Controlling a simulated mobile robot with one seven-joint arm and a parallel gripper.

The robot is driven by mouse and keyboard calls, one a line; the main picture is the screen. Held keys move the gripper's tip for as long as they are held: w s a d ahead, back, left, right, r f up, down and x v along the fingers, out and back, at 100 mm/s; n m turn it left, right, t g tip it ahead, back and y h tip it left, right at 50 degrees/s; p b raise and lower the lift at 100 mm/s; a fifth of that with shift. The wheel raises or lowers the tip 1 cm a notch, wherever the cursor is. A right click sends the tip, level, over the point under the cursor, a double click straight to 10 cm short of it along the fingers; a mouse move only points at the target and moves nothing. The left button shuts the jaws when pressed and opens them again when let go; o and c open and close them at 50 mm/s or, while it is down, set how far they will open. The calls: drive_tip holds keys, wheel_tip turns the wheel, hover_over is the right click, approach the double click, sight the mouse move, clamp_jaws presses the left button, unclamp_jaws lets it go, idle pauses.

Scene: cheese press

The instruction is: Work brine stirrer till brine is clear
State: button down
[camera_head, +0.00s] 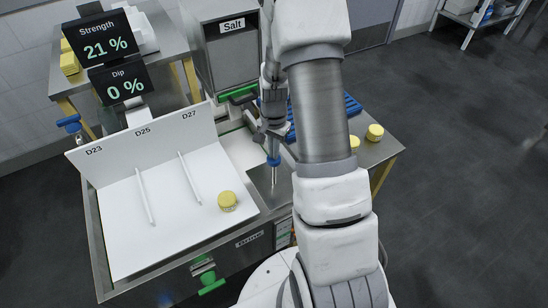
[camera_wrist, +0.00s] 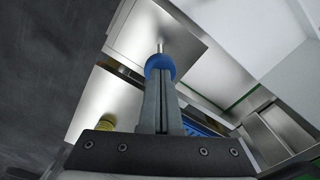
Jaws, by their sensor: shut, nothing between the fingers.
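The brine stirrer shows as a blue knob (camera_head: 274,160) on a thin upright metal rod, standing from the steel top right of the white board. In the wrist view the blue knob (camera_wrist: 160,66) lies just beyond my fingertips, with its rod behind it. My gripper (camera_head: 270,139) points down over the knob, its fingers shut with nothing between them. The fingers also show shut in the wrist view (camera_wrist: 161,90). I cannot tell whether the tips touch the knob. The brine tank carries the label "Brine" (camera_head: 250,239). I cannot make out the brine's clearness.
Displays read Strength 21% (camera_head: 108,47) and Dip 0% (camera_head: 125,90). A white board (camera_head: 120,235) marked D23, D25, D27 bears a yellow cheese (camera_head: 227,200). The salt hopper (camera_head: 230,55) stands behind. A blue rack (camera_head: 351,105) and yellow cheeses (camera_head: 375,132) are at right. A green handle (camera_head: 211,284) juts out in front.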

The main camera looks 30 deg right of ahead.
sight(274, 162)
drive_tip(key=shift+f+b, duration=2.2)
drive_tip(key=shift+f, duration=0.55)
drive_tip(key=shift+r, duration=0.1)
drive_tip(key=shift+r+p, duration=1.85)
drive_tip(key=shift+r, duration=0.8)
drive_tip(key=shift+r+p, duration=2.05)
drive_tip(key=shift+r, duration=1)
